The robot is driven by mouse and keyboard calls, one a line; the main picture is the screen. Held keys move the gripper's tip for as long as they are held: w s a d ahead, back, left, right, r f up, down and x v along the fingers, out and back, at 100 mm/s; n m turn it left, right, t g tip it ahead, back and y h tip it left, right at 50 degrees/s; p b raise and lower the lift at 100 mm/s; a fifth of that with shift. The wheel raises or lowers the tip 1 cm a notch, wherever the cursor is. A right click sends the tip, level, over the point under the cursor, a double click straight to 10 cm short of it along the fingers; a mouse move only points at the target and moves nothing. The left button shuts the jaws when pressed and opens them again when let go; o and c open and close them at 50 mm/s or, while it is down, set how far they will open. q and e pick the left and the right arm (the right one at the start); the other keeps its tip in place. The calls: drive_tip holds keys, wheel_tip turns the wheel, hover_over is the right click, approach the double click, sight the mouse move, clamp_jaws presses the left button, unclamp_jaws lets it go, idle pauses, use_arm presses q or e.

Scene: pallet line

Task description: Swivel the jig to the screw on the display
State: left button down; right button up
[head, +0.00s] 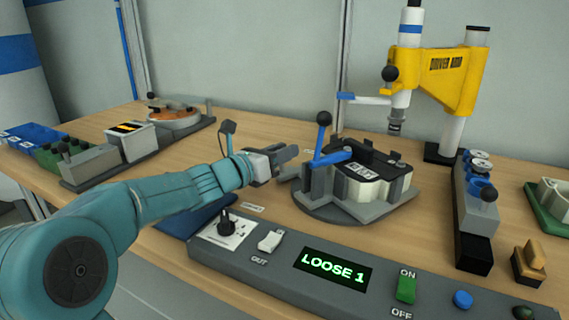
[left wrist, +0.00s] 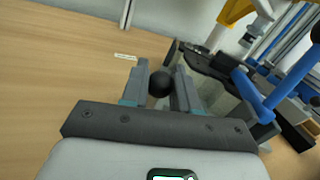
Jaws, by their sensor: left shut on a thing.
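The jig (head: 352,205) is a grey swivelling fixture on a flat rounded base, holding a dark block with a white label (head: 362,171). A blue lever with a ball knob (head: 323,118) stands upright on its left side. My left gripper (head: 284,160) is at the jig's left edge. In the left wrist view its fingers (left wrist: 160,78) close around a black ball knob (left wrist: 160,86), with the jig just to the right. The fingers hide the knob in the head view. The display (head: 333,270) reads "LOOSE 1" in green. My right gripper is not in view.
A yellow driver arm (head: 445,70) with a blue lever stands behind the jig. A control panel with an on/off switch (head: 406,288) runs along the front. Several small fixtures stand at left (head: 132,140) and a dark rack (head: 475,210) at right.

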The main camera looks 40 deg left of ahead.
use_arm(q)
drive_tip(key=c, duration=0.9)
unclamp_jaws()
drive_tip(key=shift+s+r, duration=0.1)
drive_tip(key=s, duration=1.6)
drive_tip(key=shift+s, duration=0.15)
drive_tip(key=shift+a, duration=0.1)
clamp_jaws()
